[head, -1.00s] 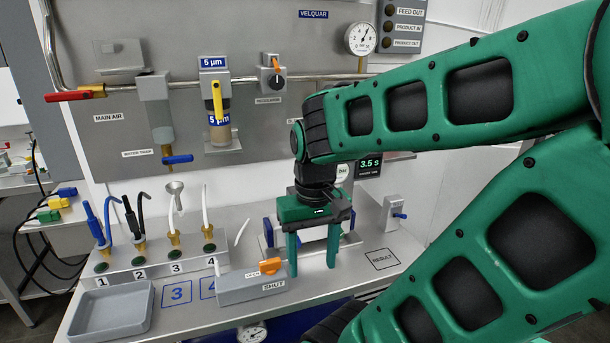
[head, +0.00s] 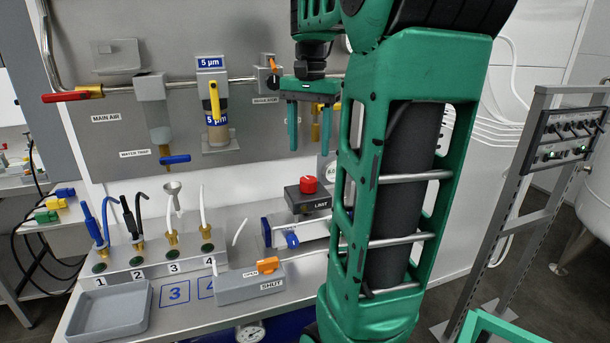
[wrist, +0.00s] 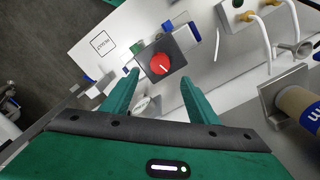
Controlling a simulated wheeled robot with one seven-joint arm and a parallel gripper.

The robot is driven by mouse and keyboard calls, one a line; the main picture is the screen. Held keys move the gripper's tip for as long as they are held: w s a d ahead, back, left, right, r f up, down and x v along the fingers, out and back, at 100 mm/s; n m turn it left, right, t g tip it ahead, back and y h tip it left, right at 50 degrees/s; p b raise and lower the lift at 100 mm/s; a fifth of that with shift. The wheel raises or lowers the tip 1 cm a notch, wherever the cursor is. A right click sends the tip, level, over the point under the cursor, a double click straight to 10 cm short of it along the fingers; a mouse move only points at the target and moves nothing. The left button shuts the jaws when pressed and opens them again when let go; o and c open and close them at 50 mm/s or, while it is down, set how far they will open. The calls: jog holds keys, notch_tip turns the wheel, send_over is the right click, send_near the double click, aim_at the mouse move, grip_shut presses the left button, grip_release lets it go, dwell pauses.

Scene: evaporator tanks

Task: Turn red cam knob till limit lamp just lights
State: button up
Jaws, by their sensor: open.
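The red cam knob (head: 308,184) sits on top of a dark box labelled LIMIT (head: 307,199) on the bench. In the wrist view the round red knob (wrist: 160,64) shows a small white pointer mark. My gripper (head: 309,148) is open and empty, fingers pointing down, above the knob and apart from it. In the wrist view the two green fingertips (wrist: 159,77) lie either side of the knob's image. I cannot make out a limit lamp or whether one is lit.
An orange-handled SHUT valve block (head: 250,282) and a numbered hose block (head: 150,258) stand to the left. The regulator (head: 266,78) and panel are close behind my gripper.

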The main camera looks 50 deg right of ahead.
aim_at(309, 179)
notch_tip(309, 179, down, 9)
dwell(0.4)
jog(key=c, duration=1)
jog(key=shift+c, duration=0.2)
